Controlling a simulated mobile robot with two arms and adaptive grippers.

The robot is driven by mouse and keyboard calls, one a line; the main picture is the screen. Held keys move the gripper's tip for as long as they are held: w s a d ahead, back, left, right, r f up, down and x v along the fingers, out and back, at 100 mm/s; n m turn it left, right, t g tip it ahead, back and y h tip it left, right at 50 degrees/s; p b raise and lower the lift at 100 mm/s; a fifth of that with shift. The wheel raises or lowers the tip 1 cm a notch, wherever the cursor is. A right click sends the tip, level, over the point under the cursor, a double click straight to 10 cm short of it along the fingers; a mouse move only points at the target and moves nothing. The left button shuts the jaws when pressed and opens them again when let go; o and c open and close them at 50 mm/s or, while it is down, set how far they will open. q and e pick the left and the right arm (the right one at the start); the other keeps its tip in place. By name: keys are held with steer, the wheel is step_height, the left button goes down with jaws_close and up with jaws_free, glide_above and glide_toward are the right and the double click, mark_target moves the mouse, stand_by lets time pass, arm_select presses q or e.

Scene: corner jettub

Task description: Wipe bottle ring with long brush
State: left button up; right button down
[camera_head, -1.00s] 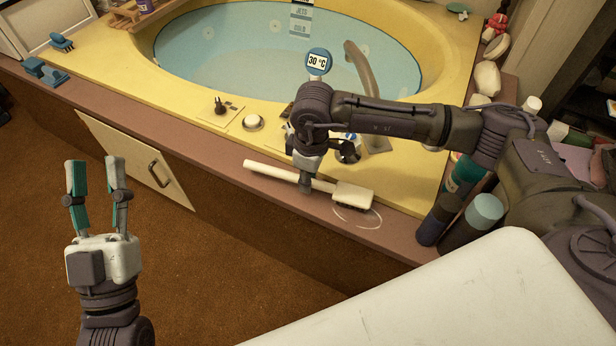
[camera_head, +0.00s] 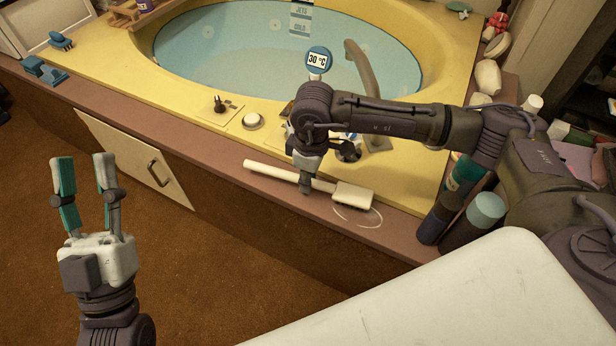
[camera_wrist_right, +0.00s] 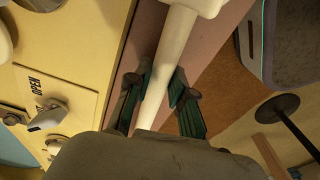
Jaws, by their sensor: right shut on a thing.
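The long white brush lies along the brown ledge in front of the tub, its handle (camera_head: 268,170) to the left and its block head (camera_head: 353,196) to the right. My right gripper (camera_head: 305,188) points down and is shut on the handle; in the right wrist view its fingers (camera_wrist_right: 166,95) sit on either side of the white handle (camera_wrist_right: 172,50). A thin pale bottle ring (camera_head: 358,219) shows on the ledge, partly hidden under the brush head. My left gripper (camera_head: 84,182) is open and empty, over the brown floor at the left.
Dark bottles (camera_head: 440,215) stand at the right end of the ledge. The yellow tub rim (camera_head: 190,95) carries a knob and a faucet (camera_head: 362,85). A cream panel (camera_head: 135,155) with a handle is in the tub front. A white surface (camera_head: 470,290) fills the lower right.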

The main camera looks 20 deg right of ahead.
arm_select(q)
steer(key=shift+s+a+r+t, duration=0.1)
steer(key=shift+s+r+t, duration=0.6)
steer(key=shift+s, duration=0.15)
arm_select(e)
steer(key=shift+f, duration=0.2)
